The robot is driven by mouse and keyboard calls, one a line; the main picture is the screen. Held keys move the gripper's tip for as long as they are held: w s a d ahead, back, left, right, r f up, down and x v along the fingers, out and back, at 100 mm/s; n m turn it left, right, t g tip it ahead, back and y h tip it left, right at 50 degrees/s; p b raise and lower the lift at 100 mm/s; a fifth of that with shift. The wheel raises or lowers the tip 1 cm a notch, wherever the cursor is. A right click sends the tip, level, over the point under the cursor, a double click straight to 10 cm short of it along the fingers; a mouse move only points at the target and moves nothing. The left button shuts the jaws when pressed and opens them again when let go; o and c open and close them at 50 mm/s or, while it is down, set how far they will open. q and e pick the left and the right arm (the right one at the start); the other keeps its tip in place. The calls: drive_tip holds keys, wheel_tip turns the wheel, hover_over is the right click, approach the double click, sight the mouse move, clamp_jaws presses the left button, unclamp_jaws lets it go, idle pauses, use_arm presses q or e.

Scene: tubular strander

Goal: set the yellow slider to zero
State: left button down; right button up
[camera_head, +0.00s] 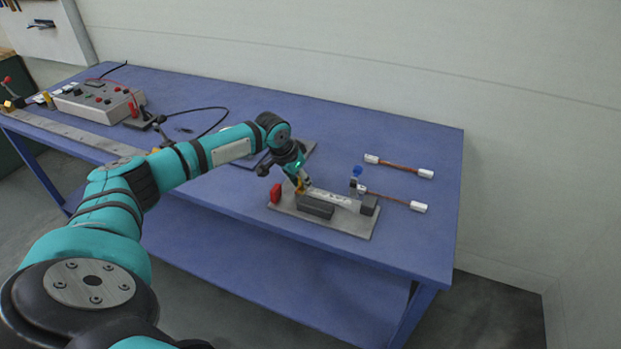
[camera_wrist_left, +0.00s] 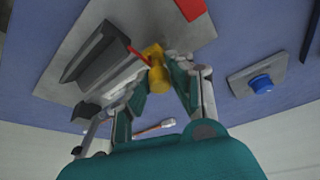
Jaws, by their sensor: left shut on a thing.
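The yellow slider (camera_head: 300,185) sits at the left end of a pale scale bar (camera_head: 332,198) on a grey base plate (camera_head: 345,225). My left gripper (camera_head: 303,181) reaches down from above and is shut on the slider. In the left wrist view the yellow slider (camera_wrist_left: 154,62) stands between the fingertips of my left gripper (camera_wrist_left: 163,76). A thin red pointer (camera_wrist_left: 138,53) shows beside it. The scale's marks are too small to read. My right gripper is not in view.
A red block (camera_head: 275,193) is at the plate's left end and a dark block (camera_head: 315,205) at its front. A control box (camera_head: 97,103) stands far left.

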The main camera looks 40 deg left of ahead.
use_arm(q)
drive_tip(key=shift+a+r, duration=0.1)
drive_tip(key=shift+a, duration=0.1)
drive_tip(key=c, duration=1.3)
unclamp_jaws()
drive_tip(key=shift+a, duration=0.1)
drive_tip(key=shift+o, duration=0.6)
drive_tip(key=v, duration=1.2)
